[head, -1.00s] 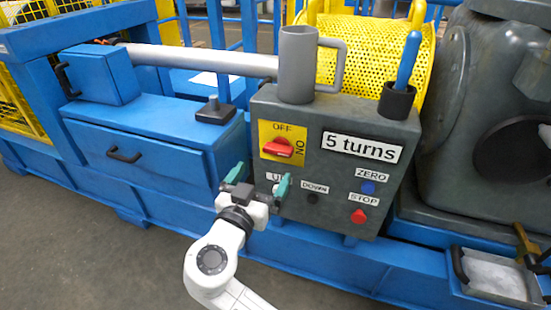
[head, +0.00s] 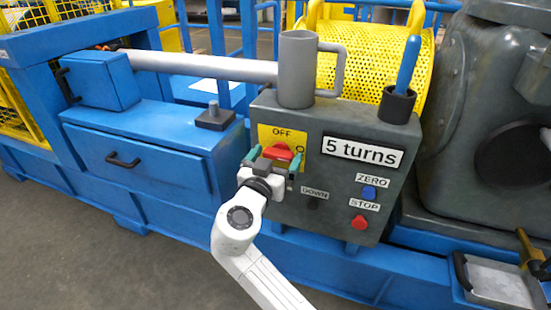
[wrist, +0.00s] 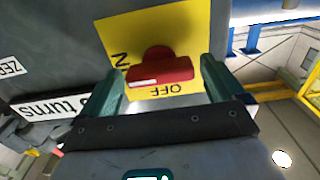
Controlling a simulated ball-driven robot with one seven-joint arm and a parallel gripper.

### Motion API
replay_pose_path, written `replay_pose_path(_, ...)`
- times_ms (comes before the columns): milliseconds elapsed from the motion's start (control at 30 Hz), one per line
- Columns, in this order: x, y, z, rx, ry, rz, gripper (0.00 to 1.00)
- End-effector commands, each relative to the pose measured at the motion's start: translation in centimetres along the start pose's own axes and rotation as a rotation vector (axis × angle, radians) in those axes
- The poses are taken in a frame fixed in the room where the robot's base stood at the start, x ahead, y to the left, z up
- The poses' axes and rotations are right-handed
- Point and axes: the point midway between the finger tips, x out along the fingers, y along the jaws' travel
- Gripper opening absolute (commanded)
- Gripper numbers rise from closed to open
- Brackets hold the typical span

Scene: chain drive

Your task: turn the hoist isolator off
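The hoist isolator is a red knob (head: 279,152) on a yellow plate (head: 270,133) marked OFF and ON, on the upper left of the grey control box (head: 335,128). My gripper (head: 272,162) is open in front of the plate, with its green fingers spread. In the wrist view, the red knob (wrist: 160,72) lies between the two fingers (wrist: 160,85), and a gap shows on each side of it. The knob's bar lies across the picture, with a pale mark at its left end, toward the letter N. In the head view, my gripper hides the plate's lower part.
The box also carries a blue ZERO button (head: 369,192), a red STOP button (head: 359,222), a black DOWN button (head: 312,203) and a "5 turns" sign (head: 362,151). A grey mug (head: 297,70) and a black cup (head: 396,104) holding a blue-handled tool stand on top.

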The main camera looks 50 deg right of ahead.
Motion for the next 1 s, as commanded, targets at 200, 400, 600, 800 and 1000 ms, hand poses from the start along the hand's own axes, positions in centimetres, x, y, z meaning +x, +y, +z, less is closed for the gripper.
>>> replay_pose_path(200, -0.03, 0.0, 0.01, 0.0, 0.0, 0.0, 0.74)
replay_pose_path(400, -0.02, 0.0, -0.01, 0.0, 0.0, 0.0, 0.55)
replay_pose_path(600, -0.01, -0.01, -0.04, -0.001, 0.0, 0.0, 0.46)
replay_pose_path(800, 0.0, -0.03, -0.11, -0.038, 0.001, -0.001, 0.46)
replay_pose_path(1000, -0.04, -0.08, -0.2, -0.146, 0.001, -0.002, 0.46)
